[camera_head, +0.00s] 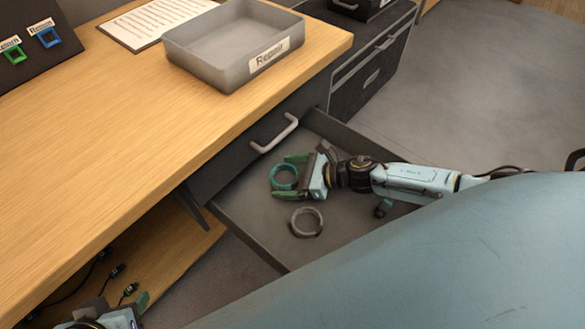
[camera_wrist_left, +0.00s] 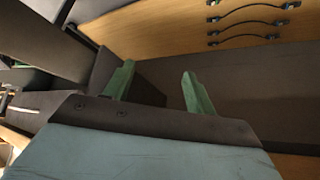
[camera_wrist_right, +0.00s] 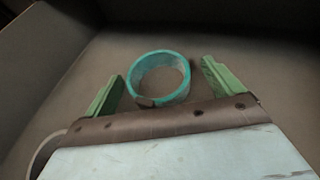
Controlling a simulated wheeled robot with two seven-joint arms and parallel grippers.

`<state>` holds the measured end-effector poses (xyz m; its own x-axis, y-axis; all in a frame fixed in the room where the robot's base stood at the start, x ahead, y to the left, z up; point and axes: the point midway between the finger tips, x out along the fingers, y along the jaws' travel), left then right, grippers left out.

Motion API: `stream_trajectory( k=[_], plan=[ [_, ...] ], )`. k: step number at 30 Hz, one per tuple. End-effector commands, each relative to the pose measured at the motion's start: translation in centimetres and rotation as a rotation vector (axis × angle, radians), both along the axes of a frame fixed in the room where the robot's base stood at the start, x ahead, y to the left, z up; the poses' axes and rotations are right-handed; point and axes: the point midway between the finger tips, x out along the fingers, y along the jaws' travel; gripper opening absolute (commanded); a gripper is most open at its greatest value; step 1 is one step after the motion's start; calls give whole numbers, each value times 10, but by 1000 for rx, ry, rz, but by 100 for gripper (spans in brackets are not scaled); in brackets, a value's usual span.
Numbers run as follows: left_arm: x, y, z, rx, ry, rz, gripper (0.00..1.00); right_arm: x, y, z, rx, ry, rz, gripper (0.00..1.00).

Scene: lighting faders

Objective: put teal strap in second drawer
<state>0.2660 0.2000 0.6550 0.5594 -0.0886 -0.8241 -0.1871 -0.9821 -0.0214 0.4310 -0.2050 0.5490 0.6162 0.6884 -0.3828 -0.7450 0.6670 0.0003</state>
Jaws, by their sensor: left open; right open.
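The teal strap (camera_head: 284,177) is a ring lying in the open drawer (camera_head: 240,213) under the desk. My right gripper (camera_head: 283,177) is open over the drawer, with its green fingers on either side of the strap. In the right wrist view the teal strap (camera_wrist_right: 160,78) sits between and just beyond the open fingertips (camera_wrist_right: 160,75), with a gap to each finger. My left gripper (camera_wrist_left: 158,82) is open and empty, low near the desk's underside. In the head view only part of it shows at the bottom left.
A grey ring (camera_head: 306,222) lies in the same drawer, near my right gripper. A grey tray (camera_head: 215,55) labelled "Repair" and a paper sheet (camera_head: 155,20) are on the wooden desk (camera_head: 130,120). A dark cabinet (camera_head: 370,75) stands behind the open drawer.

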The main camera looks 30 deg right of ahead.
Motion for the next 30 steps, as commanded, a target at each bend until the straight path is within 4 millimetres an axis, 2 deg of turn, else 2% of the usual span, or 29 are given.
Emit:
stream_trajectory(
  k=[3,6,12,21,30],
  plan=[
    [-4,1,-1,5,21,1,56,0,0,2,0,0,0,92],
    [-18,8,-7,23,97,11,56,0,0,5,-1,-1,0,92],
    [-48,20,-17,63,271,28,56,-26,-28,19,-3,4,0,92],
    [-44,26,-46,84,307,30,56,-61,-68,42,-1,2,0,92],
    [-41,29,-59,91,310,30,56,-74,-82,50,0,0,0,92]
  ],
)
